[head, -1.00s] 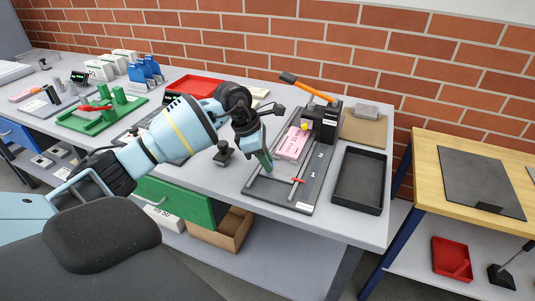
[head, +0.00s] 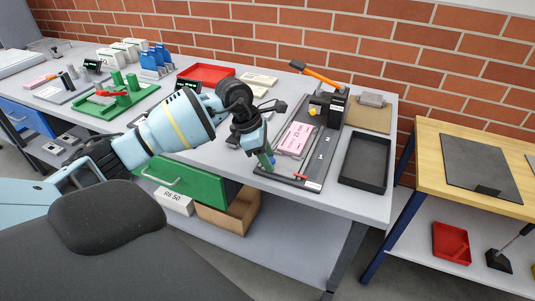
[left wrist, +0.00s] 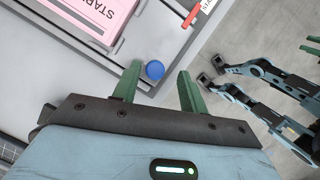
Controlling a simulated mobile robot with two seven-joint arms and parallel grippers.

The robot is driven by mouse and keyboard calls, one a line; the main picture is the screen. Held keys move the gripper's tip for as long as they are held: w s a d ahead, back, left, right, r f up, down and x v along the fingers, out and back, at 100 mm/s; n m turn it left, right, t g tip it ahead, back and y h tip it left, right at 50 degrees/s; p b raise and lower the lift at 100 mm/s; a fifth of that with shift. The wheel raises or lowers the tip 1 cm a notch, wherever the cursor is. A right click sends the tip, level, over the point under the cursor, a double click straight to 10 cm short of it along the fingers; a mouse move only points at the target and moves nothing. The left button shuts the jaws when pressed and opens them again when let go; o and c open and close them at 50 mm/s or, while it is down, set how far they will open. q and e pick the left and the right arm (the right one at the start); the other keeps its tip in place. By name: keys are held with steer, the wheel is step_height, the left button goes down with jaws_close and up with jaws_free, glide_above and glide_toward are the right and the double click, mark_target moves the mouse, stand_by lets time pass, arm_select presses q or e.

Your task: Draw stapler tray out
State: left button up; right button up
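The stapler tray (head: 287,161) is a grey frame on a dark base (head: 322,158), carrying a pink block (head: 295,139). It stands forward of the black stapler head (head: 327,108), with bare frame between block and head. A red marker (head: 300,176) lies near the front edge. My left gripper (head: 268,162) is low over the tray's front left corner. In the left wrist view its green fingers (left wrist: 160,80) are apart, with a blue knob (left wrist: 155,70) between them and gaps on both sides. Parts of an arm at the right of that view are cut off.
A black empty tray (head: 365,163) stands right of the stapler base. A green drawer (head: 190,184) is open below the bench edge. A wooden table (head: 431,165) stands to the right. A red tray (head: 207,75) lies behind my left arm.

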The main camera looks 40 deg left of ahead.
arm_select(q)
steer(key=shift+w, duration=0.15)
steer(key=shift+a+r, duration=0.15)
steer(key=shift+r, duration=0.15)
steer(key=v, duration=0.7)
stand_by(0.4)
